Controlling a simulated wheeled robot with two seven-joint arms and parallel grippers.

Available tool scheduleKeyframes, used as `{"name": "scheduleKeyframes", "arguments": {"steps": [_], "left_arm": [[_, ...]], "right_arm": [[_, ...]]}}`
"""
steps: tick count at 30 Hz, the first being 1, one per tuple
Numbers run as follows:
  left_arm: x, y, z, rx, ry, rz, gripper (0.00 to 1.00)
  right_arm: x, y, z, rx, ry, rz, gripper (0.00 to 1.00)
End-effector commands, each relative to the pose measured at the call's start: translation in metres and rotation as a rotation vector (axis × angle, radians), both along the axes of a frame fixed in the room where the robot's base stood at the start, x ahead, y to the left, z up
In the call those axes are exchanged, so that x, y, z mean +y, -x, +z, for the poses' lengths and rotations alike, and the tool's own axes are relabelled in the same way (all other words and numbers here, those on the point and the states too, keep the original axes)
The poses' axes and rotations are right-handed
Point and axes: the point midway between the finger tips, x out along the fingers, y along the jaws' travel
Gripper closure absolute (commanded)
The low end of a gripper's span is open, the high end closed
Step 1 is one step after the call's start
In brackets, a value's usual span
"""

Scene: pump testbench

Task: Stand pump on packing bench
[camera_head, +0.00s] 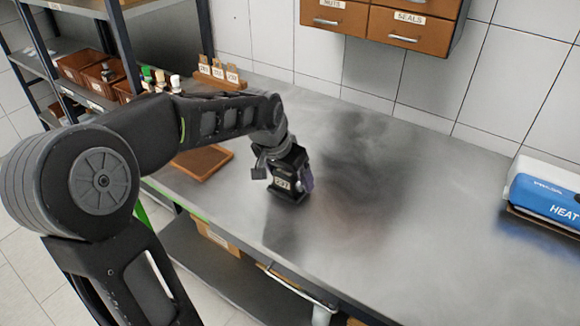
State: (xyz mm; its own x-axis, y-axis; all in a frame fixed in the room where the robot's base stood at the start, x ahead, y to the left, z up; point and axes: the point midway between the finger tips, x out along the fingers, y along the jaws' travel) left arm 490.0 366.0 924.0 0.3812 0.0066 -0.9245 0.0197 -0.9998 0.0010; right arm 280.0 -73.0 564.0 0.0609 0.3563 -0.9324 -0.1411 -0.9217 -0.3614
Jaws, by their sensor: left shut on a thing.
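The grey metal packing bench (400,235) runs across the middle and right of the head view. My left gripper (284,165) comes in from the left and points down at the bench. It is shut on the pump (288,188), a small dark block with a pale label on its front. The pump looks upright and is at or just above the bench top; I cannot tell whether its base touches. The gripper hides part of the pump's upper side. My right gripper is not in view.
A brown tray (203,162) lies left of the pump. A wooden rack with labelled tags (220,74) stands at the back. A blue heat sealer (545,195) stands at the right. Drawers (385,22) hang above. The bench's middle is clear.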

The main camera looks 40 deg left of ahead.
Motion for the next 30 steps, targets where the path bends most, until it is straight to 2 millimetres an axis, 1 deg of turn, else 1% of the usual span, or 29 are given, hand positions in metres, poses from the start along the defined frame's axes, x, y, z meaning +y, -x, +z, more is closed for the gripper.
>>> {"name": "scheduleKeyframes", "arguments": {"steps": [3, 11, 15, 16, 22, 23, 30], "left_arm": [[0.0003, -0.001, -0.006, -0.005, -0.001, 0.0, 0.91], [0.0003, -0.0013, -0.0062, -0.007, -0.001, 0.0, 0.91], [0.0002, -0.0013, -0.0103, -0.007, -0.001, 0.0, 0.91], [0.0, 0.0001, -0.0125, -0.001, 0.0, 0.001, 0.18], [0.0, 0.0001, -0.0116, 0.0, 0.0, 0.001, 0.01], [0.0, 0.0001, -0.0116, 0.0, 0.0, 0.001, 0.0], [0.0, 0.0001, -0.0107, 0.0, 0.0, 0.001, 0.0]], "right_arm": [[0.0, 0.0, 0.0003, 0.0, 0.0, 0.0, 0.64], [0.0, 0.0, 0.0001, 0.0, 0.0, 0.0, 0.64], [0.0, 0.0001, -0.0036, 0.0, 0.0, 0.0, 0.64], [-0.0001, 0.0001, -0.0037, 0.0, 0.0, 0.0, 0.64], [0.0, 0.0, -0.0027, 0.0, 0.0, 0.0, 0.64], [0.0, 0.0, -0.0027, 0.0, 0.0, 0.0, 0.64], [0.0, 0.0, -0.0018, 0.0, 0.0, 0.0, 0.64]]}}
